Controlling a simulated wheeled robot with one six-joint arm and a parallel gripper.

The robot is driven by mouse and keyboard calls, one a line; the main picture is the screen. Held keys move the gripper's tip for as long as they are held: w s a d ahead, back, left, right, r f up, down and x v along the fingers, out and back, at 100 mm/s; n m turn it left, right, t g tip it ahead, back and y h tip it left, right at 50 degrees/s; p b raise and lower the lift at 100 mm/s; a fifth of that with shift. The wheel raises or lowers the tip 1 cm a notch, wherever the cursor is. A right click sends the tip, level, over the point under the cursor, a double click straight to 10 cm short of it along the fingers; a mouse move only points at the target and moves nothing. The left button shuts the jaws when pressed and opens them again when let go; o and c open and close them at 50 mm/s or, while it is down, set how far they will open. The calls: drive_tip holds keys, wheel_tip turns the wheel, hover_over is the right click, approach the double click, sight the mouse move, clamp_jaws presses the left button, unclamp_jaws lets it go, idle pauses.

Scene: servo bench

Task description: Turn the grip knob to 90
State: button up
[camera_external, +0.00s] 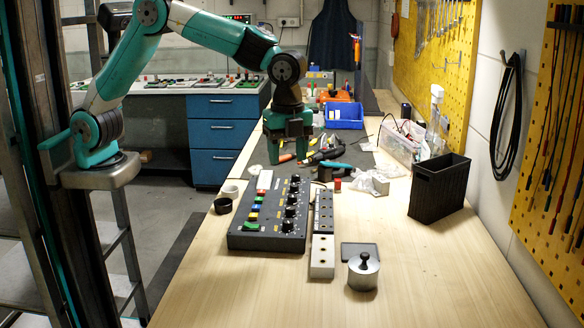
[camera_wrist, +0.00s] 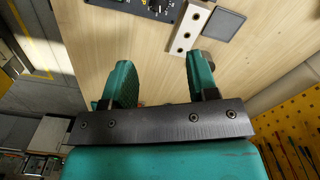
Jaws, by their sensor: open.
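A dark control panel (camera_external: 262,240) lies on the wooden bench, with a column of black knobs (camera_external: 291,211) along its right side and coloured buttons on its left. I cannot read which knob is the grip knob, nor its setting. My gripper (camera_external: 288,158) points down above the bench, beyond the far end of the panel, apart from the knobs. Its two green fingers are open with nothing between them. In the wrist view my gripper (camera_wrist: 160,68) is also open and empty, over bare wood. Only an edge of the panel (camera_wrist: 176,13) shows there, at the top.
A dark block with a white end block (camera_external: 322,257) lies right of the panel. Tools and a blue bin (camera_external: 344,115) clutter the back. The front bench is clear.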

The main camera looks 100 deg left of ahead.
sight(288, 221)
wheel_tip(288, 221, down, 16)
drive_tip(key=p, duration=0.3)
drive_tip(key=shift+f, duration=0.1)
drive_tip(key=c, duration=0.9)
